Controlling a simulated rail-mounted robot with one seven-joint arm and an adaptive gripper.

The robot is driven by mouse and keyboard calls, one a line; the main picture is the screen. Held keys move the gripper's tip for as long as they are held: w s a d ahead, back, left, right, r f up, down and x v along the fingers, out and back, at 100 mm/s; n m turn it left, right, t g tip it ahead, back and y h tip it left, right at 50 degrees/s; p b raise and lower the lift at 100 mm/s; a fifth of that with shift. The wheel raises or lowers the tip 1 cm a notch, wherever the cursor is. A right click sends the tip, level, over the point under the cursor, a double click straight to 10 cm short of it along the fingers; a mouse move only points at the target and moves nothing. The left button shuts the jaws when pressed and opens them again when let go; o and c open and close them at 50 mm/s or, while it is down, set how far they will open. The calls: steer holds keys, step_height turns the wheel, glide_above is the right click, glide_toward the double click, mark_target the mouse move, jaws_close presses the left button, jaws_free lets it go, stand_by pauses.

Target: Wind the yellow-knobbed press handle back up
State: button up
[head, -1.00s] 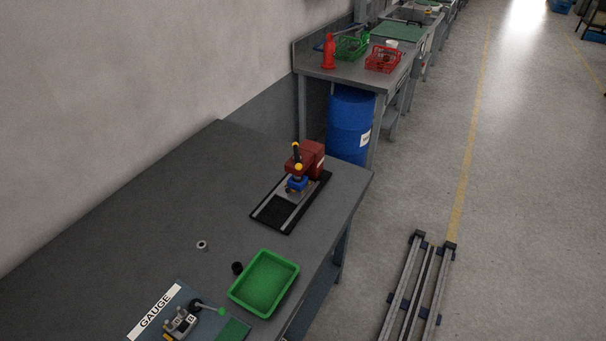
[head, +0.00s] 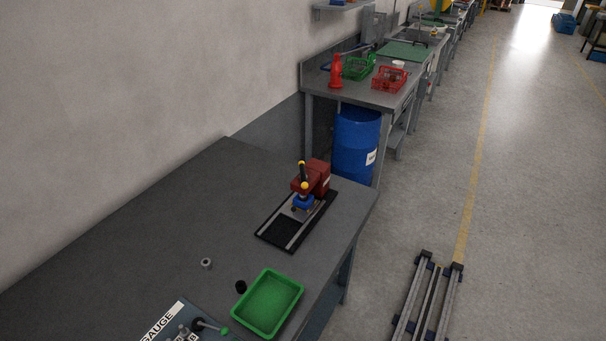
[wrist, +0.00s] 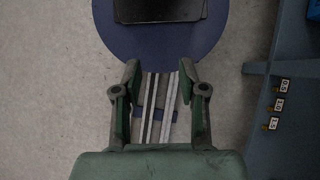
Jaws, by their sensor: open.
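The red press (head: 318,178) stands on a black base with light rails near the right side of the grey workbench in the head view. Its dark handle (head: 303,171) has yellow knobs, one at the upper end and one lower down at the front. A blue part (head: 304,202) sits below the knobs. My gripper (wrist: 159,76) shows only in the wrist view, with its green-padded fingers apart and nothing between them. It points down over floor and rails, away from the press.
A green tray (head: 268,303), a small black cylinder (head: 241,287) and a pale ring (head: 206,263) are on the workbench (head: 180,220). A gauge board (head: 163,322) lies at the front. A blue drum (head: 356,143) stands beyond. Floor rails (head: 428,300) lie to the right.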

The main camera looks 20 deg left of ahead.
steer(key=w+a+r+t+p, duration=0.1)
steer(key=w+a+r, duration=0.1)
steer(key=w, duration=0.8)
steer(key=w+a+r+t, duration=0.1)
steer(key=w+a+r, duration=0.1)
steer(key=w, duration=0.8)
steer(key=w+a+r+t+p, duration=0.1)
steer(key=w+a+r, duration=0.1)
steer(key=w, duration=0.7)
steer(key=w+a+r+t+p, duration=0.1)
steer(key=w+a+r, duration=0.5)
steer(key=w+r, duration=0.5)
steer(key=w+a+r+t+p, duration=0.1)
steer(key=w+a+r, duration=0.4)
steer(key=w+r, duration=0.55)
step_height(320, 180, up, 24)
steer(key=n+t+p, duration=0.2)
steer(key=n+p, duration=0.1)
steer(key=n, duration=0.2)
glide_above(303, 172)
steer(key=shift+r, duration=0.1)
